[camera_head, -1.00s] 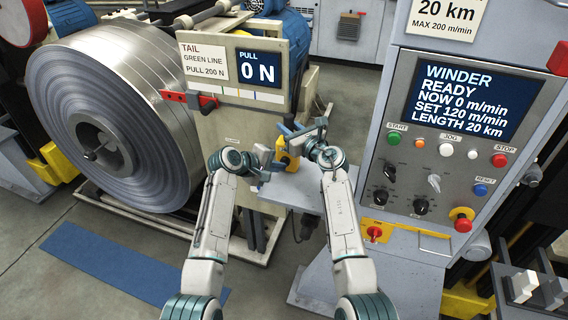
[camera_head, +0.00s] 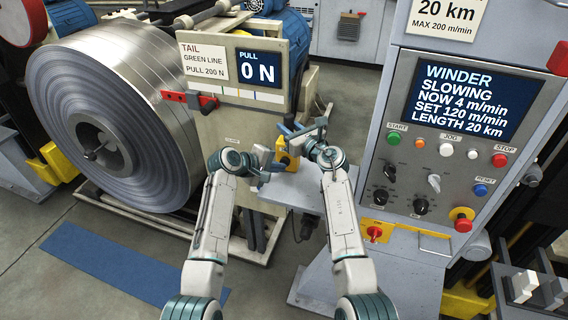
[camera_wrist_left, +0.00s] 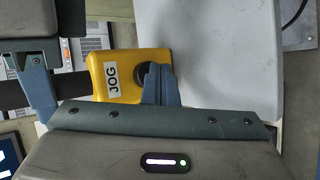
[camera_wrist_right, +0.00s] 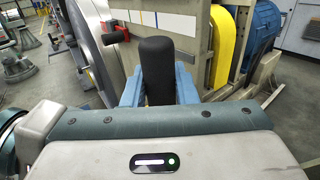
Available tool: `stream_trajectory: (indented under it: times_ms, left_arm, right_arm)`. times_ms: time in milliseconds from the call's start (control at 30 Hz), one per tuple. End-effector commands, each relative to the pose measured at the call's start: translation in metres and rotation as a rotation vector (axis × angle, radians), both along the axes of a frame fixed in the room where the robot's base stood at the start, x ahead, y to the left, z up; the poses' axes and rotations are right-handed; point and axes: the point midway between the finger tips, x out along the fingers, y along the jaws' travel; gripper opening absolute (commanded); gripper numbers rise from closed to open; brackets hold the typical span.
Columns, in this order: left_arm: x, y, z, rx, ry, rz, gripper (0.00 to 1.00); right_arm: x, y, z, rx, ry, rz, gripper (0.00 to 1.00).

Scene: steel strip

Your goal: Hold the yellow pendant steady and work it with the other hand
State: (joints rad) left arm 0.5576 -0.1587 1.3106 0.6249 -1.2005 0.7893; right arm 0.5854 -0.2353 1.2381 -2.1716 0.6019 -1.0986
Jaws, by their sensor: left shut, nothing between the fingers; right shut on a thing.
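The yellow pendant (camera_head: 287,158) is held between my arms; in the left wrist view its body (camera_wrist_left: 112,78) shows a JOG label and a round dark button. My right gripper (camera_head: 298,132) is shut on the pendant's black grip (camera_wrist_right: 157,70). My left gripper (camera_head: 268,165) is shut and empty. In the left wrist view its closed fingertips (camera_wrist_left: 158,80) are at the dark button and partly cover it; I cannot tell how far the button is pressed.
The winder panel (camera_head: 455,140) stands at the right; its screen (camera_head: 460,100) reads SLOWING, NOW 4 m/min. A large steel coil (camera_head: 120,110) fills the left. The tail stand's display (camera_head: 256,67) reads 0 N. A grey shelf (camera_head: 300,190) lies below my grippers.

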Motion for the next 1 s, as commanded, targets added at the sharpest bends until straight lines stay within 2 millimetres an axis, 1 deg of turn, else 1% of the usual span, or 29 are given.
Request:
stream_trajectory:
  times_ms: [33, 200, 567, 1000]
  left_arm:
    - [-0.003, 0.001, 0.0, 0.0, -0.001, 0.001, 0.0]
    - [-0.011, 0.004, 0.0, 0.0, 0.0, 0.0, 0.0]
    - [-0.014, 0.004, -0.001, 0.0, 0.0, 0.0, 0.0]
    - [-0.053, 0.017, -0.001, 0.0, 0.0, 0.0, 0.0]
  right_arm:
    - [-0.001, 0.0, -0.004, -0.002, 0.006, 0.001, 0.0]
    - [-0.001, 0.0, -0.004, -0.002, 0.006, 0.001, 0.0]
    - [-0.001, 0.0, -0.004, -0.002, 0.006, 0.001, 0.0]
    - [0.0, 0.0, -0.004, -0.003, 0.005, 0.001, 0.0]
